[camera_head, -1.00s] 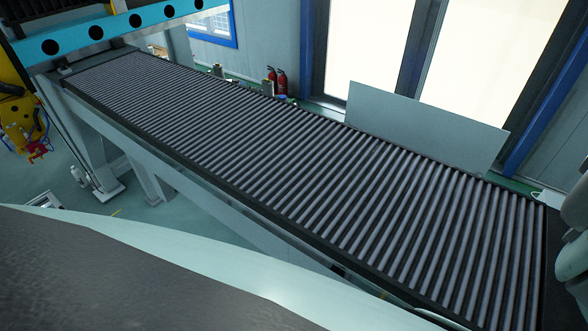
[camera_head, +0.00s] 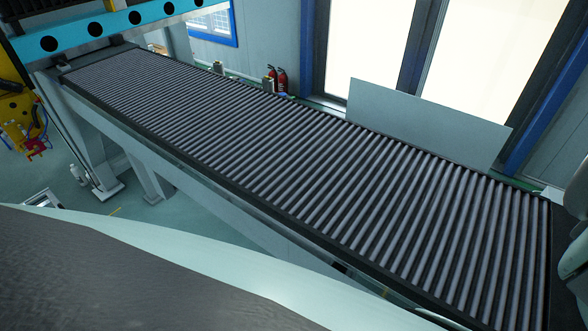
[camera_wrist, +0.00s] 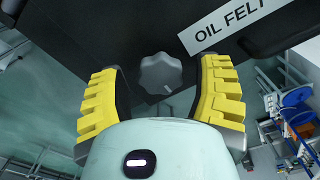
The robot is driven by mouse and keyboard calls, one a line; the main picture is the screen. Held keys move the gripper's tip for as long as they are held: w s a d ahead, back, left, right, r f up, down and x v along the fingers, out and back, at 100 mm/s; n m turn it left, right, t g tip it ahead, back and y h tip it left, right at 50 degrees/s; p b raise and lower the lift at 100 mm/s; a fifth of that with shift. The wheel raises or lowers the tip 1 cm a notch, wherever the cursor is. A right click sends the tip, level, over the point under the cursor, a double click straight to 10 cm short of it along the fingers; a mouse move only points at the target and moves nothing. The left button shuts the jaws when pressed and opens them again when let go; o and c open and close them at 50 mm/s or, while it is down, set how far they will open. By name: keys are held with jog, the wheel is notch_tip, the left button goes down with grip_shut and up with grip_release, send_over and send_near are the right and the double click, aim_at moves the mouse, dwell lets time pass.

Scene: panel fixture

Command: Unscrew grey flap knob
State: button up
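A grey lobed knob (camera_wrist: 161,74) sits on a dark panel (camera_wrist: 110,30) in the wrist view, at the upper middle. My gripper (camera_wrist: 160,85) has two yellow ribbed fingers, spread wide, one on each side of the knob in the picture. Clear gaps show between each finger and the knob, so nothing is held. A small light mark shows at the knob's lower right edge. Neither the knob nor my gripper can be made out in the head view.
A white label reading "OIL FELT" (camera_wrist: 225,25) is on the panel, right of the knob. The head view shows a long roller conveyor (camera_head: 300,170), a pale panel (camera_head: 430,120) beside it, and fire extinguishers (camera_head: 277,78) behind.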

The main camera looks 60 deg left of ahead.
jog(key=c, duration=1)
